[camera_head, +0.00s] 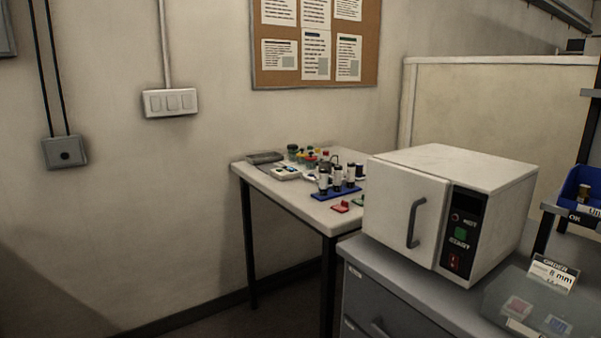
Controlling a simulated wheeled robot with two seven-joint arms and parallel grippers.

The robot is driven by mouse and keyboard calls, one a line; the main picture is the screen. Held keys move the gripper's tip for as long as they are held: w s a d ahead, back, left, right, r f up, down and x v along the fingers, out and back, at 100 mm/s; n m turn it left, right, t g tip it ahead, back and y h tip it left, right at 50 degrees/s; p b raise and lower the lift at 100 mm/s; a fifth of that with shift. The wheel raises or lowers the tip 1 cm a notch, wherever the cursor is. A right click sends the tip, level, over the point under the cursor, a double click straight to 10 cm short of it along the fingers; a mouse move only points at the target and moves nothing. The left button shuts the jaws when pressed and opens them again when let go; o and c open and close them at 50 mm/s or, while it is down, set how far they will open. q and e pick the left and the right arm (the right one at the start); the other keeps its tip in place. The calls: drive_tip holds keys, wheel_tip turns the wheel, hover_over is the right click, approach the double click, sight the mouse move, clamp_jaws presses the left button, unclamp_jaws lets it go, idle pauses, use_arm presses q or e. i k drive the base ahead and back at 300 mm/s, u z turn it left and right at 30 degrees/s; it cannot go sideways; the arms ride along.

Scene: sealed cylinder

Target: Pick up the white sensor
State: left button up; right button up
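I cannot single out the white sensor with certainty. A small white item with dark marks (285,173) lies flat on the left part of the far table (325,216); it is too small to tell what it is. Another small whitish item (310,177) lies just right of it, partly hidden by the vials. Neither of my grippers is in view.
White vials stand in a blue rack (338,193) on the table, with several colourful small items behind. A red piece (341,207) lies at its front. A white oven (449,211), door closed, on a grey cabinet (385,296) hides the table's right end. A blue bin (577,187) is at right.

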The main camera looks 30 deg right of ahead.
sight(323, 187)
drive_tip(key=i, duration=2.7)
drive_tip(key=z, duration=1.5)
